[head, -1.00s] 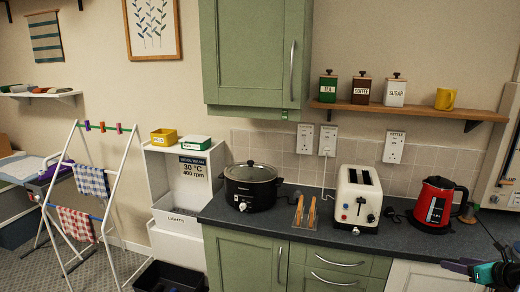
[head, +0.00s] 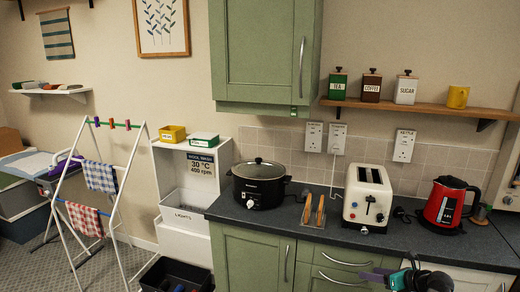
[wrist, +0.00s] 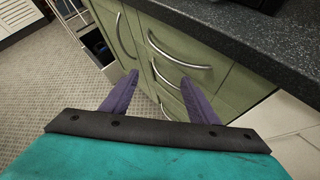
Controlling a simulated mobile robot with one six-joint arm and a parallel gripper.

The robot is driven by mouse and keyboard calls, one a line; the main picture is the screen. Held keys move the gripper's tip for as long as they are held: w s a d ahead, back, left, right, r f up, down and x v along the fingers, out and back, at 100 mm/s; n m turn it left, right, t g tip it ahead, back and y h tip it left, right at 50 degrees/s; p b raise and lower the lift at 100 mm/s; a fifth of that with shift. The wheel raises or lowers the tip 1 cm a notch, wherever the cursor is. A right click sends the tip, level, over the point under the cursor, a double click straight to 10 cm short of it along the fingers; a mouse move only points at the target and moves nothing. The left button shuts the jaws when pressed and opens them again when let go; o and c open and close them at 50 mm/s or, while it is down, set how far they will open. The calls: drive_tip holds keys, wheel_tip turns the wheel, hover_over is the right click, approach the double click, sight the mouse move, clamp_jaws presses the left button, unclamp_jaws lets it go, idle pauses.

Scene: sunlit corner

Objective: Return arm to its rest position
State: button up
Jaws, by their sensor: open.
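My gripper (wrist: 158,95) shows in the wrist view with its two purple fingers spread apart and nothing between them. It points down in front of the green drawer fronts, below the dark worktop edge. In the head view my gripper (head: 377,276) is at the bottom right, in front of the cabinets, partly cut off by the frame's lower edge.
The dark worktop (head: 285,225) holds a black slow cooker (head: 260,190), a cream toaster (head: 367,205) and a red kettle (head: 444,205). The drawer handles (wrist: 180,52) stick out close to my gripper. A drying rack (head: 112,205) stands at left on open carpet (wrist: 52,95).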

drive_tip(key=w+a+f+m+t+b, duration=0.1)
drive_tip(key=w+a+f+m, duration=0.3)
drive_tip(key=a, duration=0.6)
drive_tip(key=w+a+f+m+t, duration=0.1)
drive_tip(key=w+a+f, duration=0.1)
drive_tip(key=a+f, duration=0.5)
drive_tip(key=s+a+f+m+h, duration=0.35)
drive_tip(key=a+f+m, duration=0.35)
drive_tip(key=f+m, duration=0.3)
drive_tip(key=s+f+m+g+h+b, duration=0.15)
drive_tip(key=s+f+m+g, duration=0.25)
drive_tip(key=s+f+m, duration=0.55)
drive_tip(key=s+f+m+g+h, duration=0.4)
drive_tip(key=s+f, duration=0.3)
drive_tip(key=s, duration=0.5)
drive_tip(key=s+a+m+g+y, duration=0.1)
drive_tip(key=s+a+m+g, duration=0.2)
drive_tip(key=s, duration=0.7)
drive_tip(key=s+a+r+m+g+y, duration=0.1)
drive_tip(key=s+a+m+g+y, duration=0.1)
drive_tip(key=s+m+g, duration=0.4)
drive_tip(key=s+a+m, duration=0.1)
drive_tip(key=s, duration=0.3)
drive_tip(key=shift+s+a+g+y, duration=0.15)
drive_tip(key=shift+s+g+y, duration=0.15)
drive_tip(key=shift+g, duration=0.1)
